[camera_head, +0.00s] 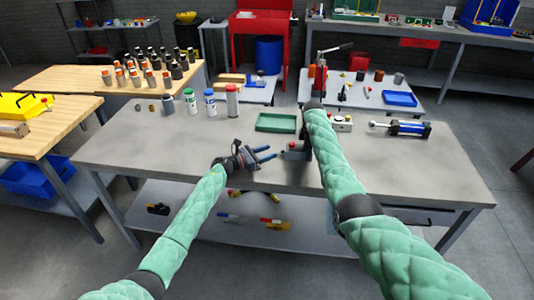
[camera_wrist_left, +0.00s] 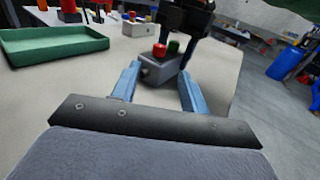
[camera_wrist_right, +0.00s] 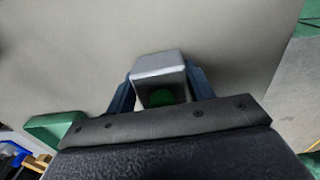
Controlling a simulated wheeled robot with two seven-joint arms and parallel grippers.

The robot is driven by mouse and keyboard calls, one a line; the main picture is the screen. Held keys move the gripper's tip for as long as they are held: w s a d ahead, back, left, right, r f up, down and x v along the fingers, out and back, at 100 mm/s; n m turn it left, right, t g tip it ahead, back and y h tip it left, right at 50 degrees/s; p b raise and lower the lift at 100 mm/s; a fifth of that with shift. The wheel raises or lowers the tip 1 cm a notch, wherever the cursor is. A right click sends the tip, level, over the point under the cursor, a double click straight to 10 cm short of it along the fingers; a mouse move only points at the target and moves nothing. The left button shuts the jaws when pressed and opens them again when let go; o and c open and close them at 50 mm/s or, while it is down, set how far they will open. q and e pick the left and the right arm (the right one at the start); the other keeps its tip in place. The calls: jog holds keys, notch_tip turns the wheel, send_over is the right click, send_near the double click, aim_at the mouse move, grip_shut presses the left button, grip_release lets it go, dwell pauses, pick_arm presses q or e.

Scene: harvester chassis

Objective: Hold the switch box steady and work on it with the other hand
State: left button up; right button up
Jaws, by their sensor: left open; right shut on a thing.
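A small grey switch box (camera_wrist_left: 163,71) with a red and a green button on top stands on the grey workbench (camera_head: 150,135) in the left wrist view. My right gripper (camera_wrist_right: 160,88) is shut on it from above, with a blue finger on each side; one green button shows there. In the head view the box is small and partly hidden. My left gripper (camera_head: 272,155) is open and low over the bench, pointing at the box. In the left wrist view the box sits between and just beyond its spread fingers; I cannot tell whether they touch.
A green tray (camera_head: 276,122) lies behind my grippers. A second, pale box with a red button (camera_head: 342,123) stands behind my right arm, and a blue cylinder (camera_head: 408,128) lies farther right. Several bottles and cans (camera_head: 210,103) line the back left. The front left bench top is clear.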

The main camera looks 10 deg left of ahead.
aim_at(290, 146)
pick_arm(q)
jog(key=shift+s, duration=0.1)
jog(key=shift+s+f+y, duration=0.15)
jog(key=shift+f+y, duration=0.05)
jog(key=shift+y, duration=0.1)
jog(key=shift+s+d+f+n+t+y, duration=0.1)
jog(key=shift+s+n+t+y, duration=0.15)
jog(key=shift+s+n+t, duration=0.15)
jog(key=shift+s+d+f+n+t+y, duration=0.1)
jog(key=shift+s+n+t+y, duration=0.2)
jog(key=shift+n+t, duration=0.1)
jog(key=shift+s+d+r+n+t+y, duration=0.1)
jog(key=shift+s+r+n+t+y, duration=0.05)
jog(key=shift+s+n+t+y, duration=0.3)
jog(key=shift+s+d+r+n+t+y, duration=0.1)
jog(key=shift+s+n+t+y, duration=0.2)
jog(key=shift+s+t, duration=0.2)
jog(key=x, duration=1.1)
jog(key=shift+w+d, duration=0.25)
grip_shut()
